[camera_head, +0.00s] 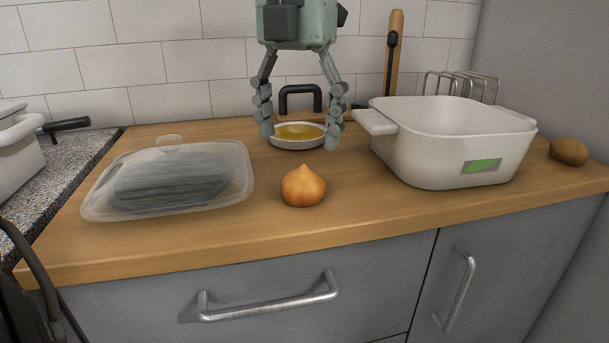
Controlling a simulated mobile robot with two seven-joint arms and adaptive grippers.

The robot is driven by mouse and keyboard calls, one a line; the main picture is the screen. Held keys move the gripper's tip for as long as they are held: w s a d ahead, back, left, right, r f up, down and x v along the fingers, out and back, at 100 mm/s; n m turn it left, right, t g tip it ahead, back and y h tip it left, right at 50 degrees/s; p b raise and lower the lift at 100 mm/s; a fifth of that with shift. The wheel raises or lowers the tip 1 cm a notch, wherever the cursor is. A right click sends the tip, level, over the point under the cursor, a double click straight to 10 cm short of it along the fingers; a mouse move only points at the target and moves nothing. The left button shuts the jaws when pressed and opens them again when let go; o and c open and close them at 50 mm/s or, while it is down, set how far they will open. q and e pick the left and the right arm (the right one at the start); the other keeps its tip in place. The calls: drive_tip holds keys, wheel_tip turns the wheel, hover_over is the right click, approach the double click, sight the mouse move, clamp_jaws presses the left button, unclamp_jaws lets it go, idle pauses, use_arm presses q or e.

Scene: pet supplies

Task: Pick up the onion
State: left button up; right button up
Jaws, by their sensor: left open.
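An orange-brown onion (303,186) with a pointed top sits upright near the middle of the wooden counter, with its whole front showing. My left gripper (299,133) comes down from the top of the view, its two fingers spread wide and pointing down. It is open and empty. It appears behind the onion and above it in the picture, apart from it, with its fingers on either side of a small round dish (300,143). My right gripper is not in view.
A clear lidded container (236,176) with something dark inside stands left of the onion. A white tub (430,165) stands right of it. A brown potato-like item (569,151) lies at far right. Bare counter (330,226) lies before the onion.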

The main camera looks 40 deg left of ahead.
sight(304, 172)
use_arm(q)
drive_tip(key=f, duration=0.4)
drive_tip(key=d+f, duration=0.1)
drive_tip(key=f, duration=0.1)
drive_tip(key=shift+f, duration=0.35)
drive_tip(key=shift+a+f, duration=0.1)
drive_tip(key=shift+f, duration=0.2)
drive_tip(key=shift+w, duration=0.1)
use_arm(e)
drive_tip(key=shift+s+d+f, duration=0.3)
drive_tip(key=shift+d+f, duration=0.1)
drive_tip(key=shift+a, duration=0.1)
use_arm(q)
drive_tip(key=c, duration=1.3)
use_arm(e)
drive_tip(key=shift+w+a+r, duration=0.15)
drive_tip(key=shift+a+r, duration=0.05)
use_arm(q)
drive_tip(key=shift+r, duration=0.15)
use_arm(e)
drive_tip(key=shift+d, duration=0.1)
